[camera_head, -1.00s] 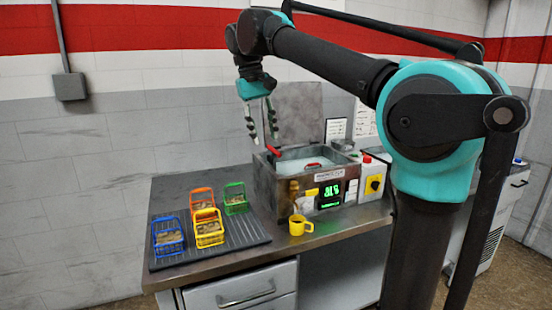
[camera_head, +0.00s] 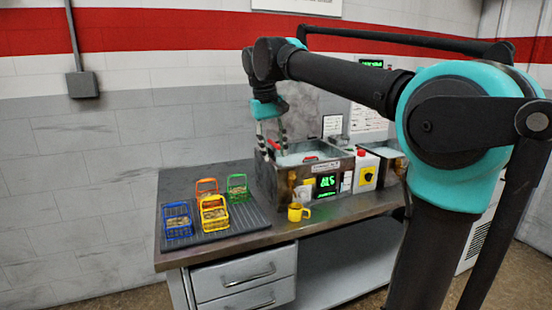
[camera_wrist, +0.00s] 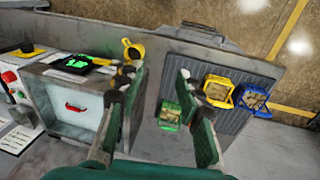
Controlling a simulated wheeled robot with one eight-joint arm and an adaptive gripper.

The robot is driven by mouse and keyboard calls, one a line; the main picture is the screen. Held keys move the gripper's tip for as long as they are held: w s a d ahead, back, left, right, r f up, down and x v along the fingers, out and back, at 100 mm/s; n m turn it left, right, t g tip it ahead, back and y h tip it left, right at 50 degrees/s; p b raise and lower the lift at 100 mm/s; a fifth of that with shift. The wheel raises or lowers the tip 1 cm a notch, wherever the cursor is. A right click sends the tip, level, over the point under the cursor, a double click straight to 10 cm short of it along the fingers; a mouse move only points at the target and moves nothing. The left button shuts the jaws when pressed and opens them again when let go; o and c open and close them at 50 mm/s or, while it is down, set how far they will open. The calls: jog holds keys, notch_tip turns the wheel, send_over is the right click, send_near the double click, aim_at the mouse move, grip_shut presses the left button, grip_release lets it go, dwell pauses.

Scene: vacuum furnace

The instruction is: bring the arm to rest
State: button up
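My gripper (camera_head: 271,141) hangs at the end of my arm, fingers down, over the left side of the metal bath (camera_head: 284,182) in the head view. Its two fingers are spread apart with nothing between them. In the wrist view my gripper (camera_wrist: 160,84) is also open and empty, with bare table between the fingertips. The green basket (camera_wrist: 169,115) shows just beside the right finger in that view.
On the mat (camera_head: 228,234) stand blue (camera_head: 177,220), yellow (camera_head: 214,213) and orange (camera_head: 206,187) baskets. A yellow mug (camera_head: 298,212) stands at the table's front edge.

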jog(key=d+f+m, duration=0.1)
jog(key=d+f, duration=0.5)
jog(key=f, duration=0.4)
jog(key=s+d+f+m+t, duration=0.1)
jog(key=s+d+f, duration=0.3)
jog(key=f, duration=0.5)
jog(key=s+d+f+m+t+y, duration=0.1)
jog(key=s+d+f, duration=0.4)
jog(key=s+f, duration=0.2)
jog(key=s+d+f+m+t, duration=0.1)
jog(key=s+d+f, duration=0.3)
jog(key=f, duration=0.7)
jog(key=shift+s+d+y, duration=0.3)
jog(key=shift+s+d, duration=0.1)
jog(key=shift+s, duration=0.75)
